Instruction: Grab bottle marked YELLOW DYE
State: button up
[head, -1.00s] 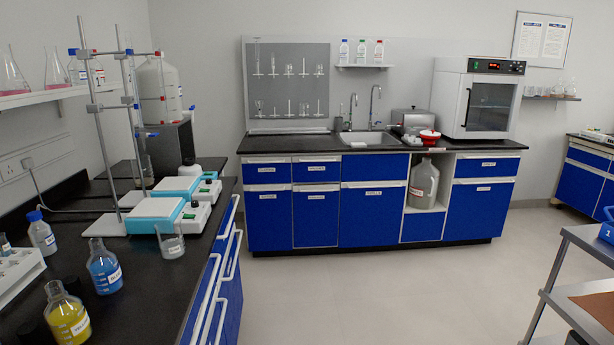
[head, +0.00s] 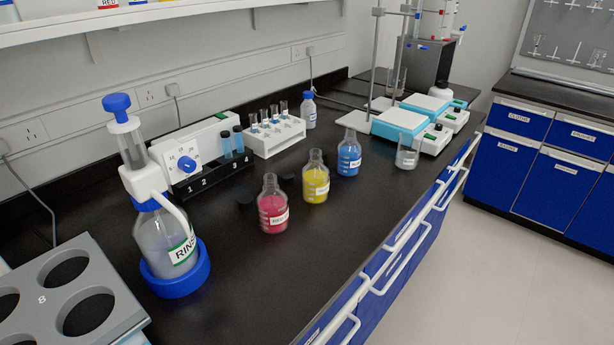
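A small clear glass bottle with yellow liquid (head: 315,183) and a white label stands upright on the black bench. It is the middle one of three similar bottles. The bottle with red liquid (head: 272,210) stands to its left and nearer, and the bottle with blue liquid (head: 348,158) to its right and farther. The label on the yellow bottle is too small to read surely. My gripper does not show in the head view.
A rinse bottle (head: 165,240) in a blue holder stands at the left, by a grey rack with round holes (head: 120,318). Bench front is clear.

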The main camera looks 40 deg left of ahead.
aim_at(316, 175)
jog(key=u, duration=1.65)
